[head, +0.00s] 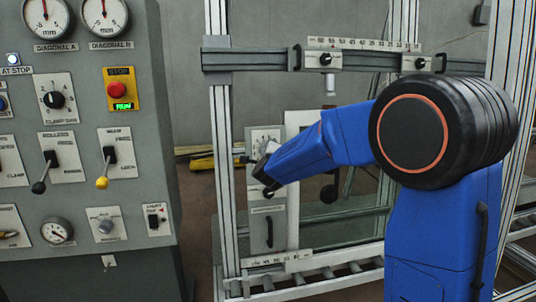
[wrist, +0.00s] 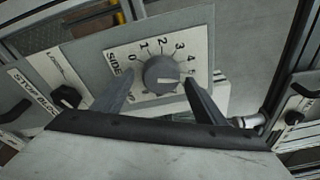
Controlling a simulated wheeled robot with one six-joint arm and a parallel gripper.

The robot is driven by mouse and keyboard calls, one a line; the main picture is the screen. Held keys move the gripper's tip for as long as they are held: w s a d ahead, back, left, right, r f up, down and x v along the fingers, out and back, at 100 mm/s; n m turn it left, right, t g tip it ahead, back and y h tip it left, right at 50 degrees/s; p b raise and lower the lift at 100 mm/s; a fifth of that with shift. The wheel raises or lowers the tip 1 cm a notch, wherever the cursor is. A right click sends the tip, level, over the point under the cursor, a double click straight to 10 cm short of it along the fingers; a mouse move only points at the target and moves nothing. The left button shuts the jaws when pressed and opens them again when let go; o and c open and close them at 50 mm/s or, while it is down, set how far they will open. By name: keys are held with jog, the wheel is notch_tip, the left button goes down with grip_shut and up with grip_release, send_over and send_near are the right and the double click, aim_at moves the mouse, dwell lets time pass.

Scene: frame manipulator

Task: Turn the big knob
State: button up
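The big knob (wrist: 161,74) is a round grey dial knob on a white scale plate (wrist: 186,43) in the wrist view. Its white mark points right, near the 5. My gripper (wrist: 157,88) is open, with one dark finger left of the knob and one right of it. The fingers appear to reach beside the knob; I cannot tell whether they touch it. In the head view my gripper (head: 262,168) is at the small panel (head: 268,222) on the frame, partly covering the dial.
A smaller black knob (wrist: 65,97) sits left of the big knob. A grey control cabinet (head: 75,130) with gauges and levers stands at the left in the head view. Aluminium posts (head: 224,130) and a horizontal rail (head: 260,61) surround my arm.

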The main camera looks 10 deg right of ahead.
jog(key=v, duration=1.7)
jog(key=shift+s, duration=0.25)
jog(key=s+f+n+g+y, duration=0.2)
jog(key=s+f+n+y, duration=0.1)
jog(key=s+n, duration=0.5)
jog(key=s+f+n+g+y, duration=0.3)
jog(key=s+n+y, duration=0.1)
jog(key=s+n, duration=0.4)
jog(key=s+d+f+n+g+h, duration=0.1)
jog(key=s+d+f+n+g, duration=0.1)
jog(key=s, duration=0.5)
jog(key=s+d+f+n+g+h, duration=0.1)
jog(key=s+d+f+n+g, duration=0.1)
jog(key=s+d+f, duration=0.3)
jog(key=s+d+f+n+g+h, duration=0.1)
jog(key=s+d+f+n+g, duration=0.1)
jog(key=s, duration=0.9)
jog(key=shift+d+f+n+h, duration=0.4)
jog(key=shift+d+f+n, duration=0.35)
jog(key=shift+f+n, duration=0.3)
